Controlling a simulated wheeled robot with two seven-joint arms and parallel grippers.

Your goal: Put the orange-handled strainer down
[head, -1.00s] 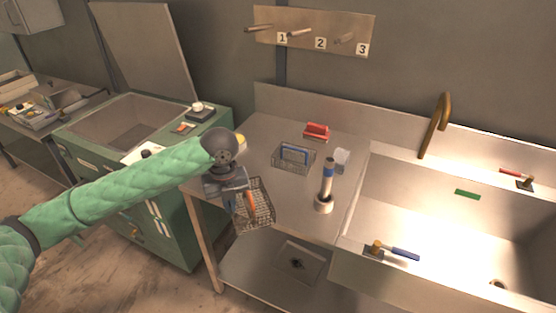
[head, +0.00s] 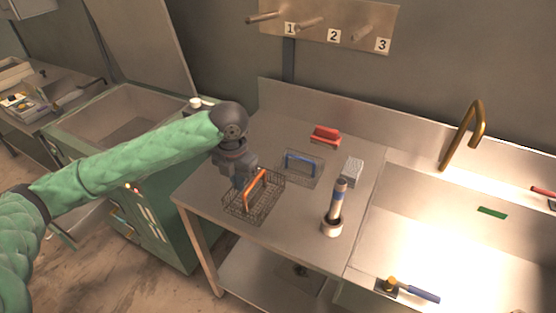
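The orange-handled strainer (head: 264,207) is a dark wire basket with an upright orange handle. It appears level, on or just above the steel table (head: 295,225), near the front edge. My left gripper (head: 243,184) is at the back left of the orange handle, close to it. Its fingertips are small and partly hidden, so I cannot tell whether they still grip the handle. My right gripper is not in view.
A blue-handled wire basket (head: 302,168) stands just behind. A red-handled brush (head: 325,135), a grey block (head: 352,171) and an upright blue-banded tool in a round holder (head: 332,226) are nearby. The sink (head: 450,225) lies right; numbered pegs (head: 310,23) are above.

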